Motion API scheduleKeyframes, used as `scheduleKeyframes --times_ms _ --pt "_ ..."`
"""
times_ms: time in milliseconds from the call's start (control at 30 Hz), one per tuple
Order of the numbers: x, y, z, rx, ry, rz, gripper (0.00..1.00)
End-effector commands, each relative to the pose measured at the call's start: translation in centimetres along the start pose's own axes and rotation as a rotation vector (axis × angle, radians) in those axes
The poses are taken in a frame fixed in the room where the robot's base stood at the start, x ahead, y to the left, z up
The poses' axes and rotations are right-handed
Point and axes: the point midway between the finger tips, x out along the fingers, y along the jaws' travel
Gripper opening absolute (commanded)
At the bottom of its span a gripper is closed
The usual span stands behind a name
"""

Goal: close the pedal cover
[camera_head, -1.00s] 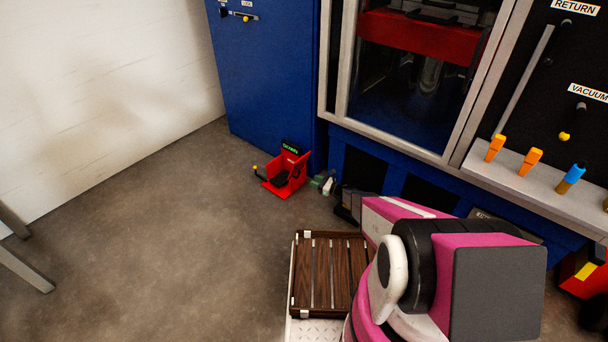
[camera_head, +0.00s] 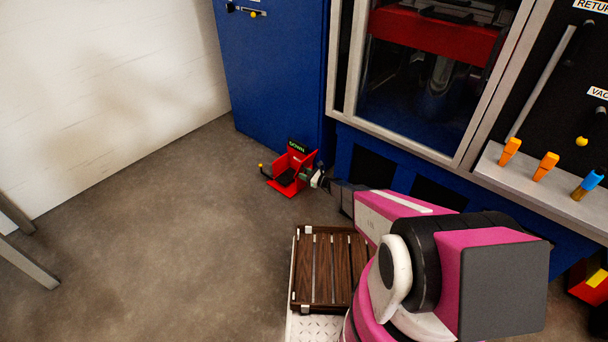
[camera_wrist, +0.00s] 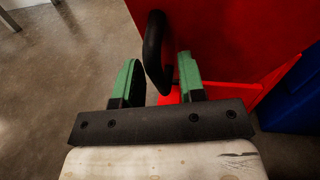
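The red pedal box (camera_head: 281,189) stands on the floor by the blue cabinet, with a dark pedal (camera_head: 286,178) showing inside and a "DOWN" label at its top. Its red cover panel (camera_wrist: 235,35) fills much of the wrist view and carries a black loop handle (camera_wrist: 155,50). The cover looks open, since the pedal shows. My gripper (camera_head: 316,177) is at the right side of the box. In the wrist view my gripper (camera_wrist: 160,82) has its green fingers apart, one on each side of the handle. A gap shows at the fingers, and no grip is visible.
A small yellow-tipped lever (camera_head: 261,167) sticks out at the box's left. The blue cabinet (camera_head: 275,80) rises behind it. A slatted wooden platform (camera_head: 322,270) lies in front at the right. The floor left of the box is clear.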

Motion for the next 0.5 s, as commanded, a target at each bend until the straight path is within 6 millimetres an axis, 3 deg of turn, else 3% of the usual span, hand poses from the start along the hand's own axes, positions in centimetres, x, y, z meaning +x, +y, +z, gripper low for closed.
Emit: scheduleKeyframes --times_ms 133,233,267,500 --pt "-0.03 -0.02 0.01 0.000 0.000 0.000 0.37" --pt "-0.03 -0.02 0.01 0.000 0.000 0.000 0.04" --pt "-0.04 -0.02 0.01 0.000 0.000 0.000 0.00" --pt "0.00 -0.02 0.09 0.001 0.006 0.000 0.00"
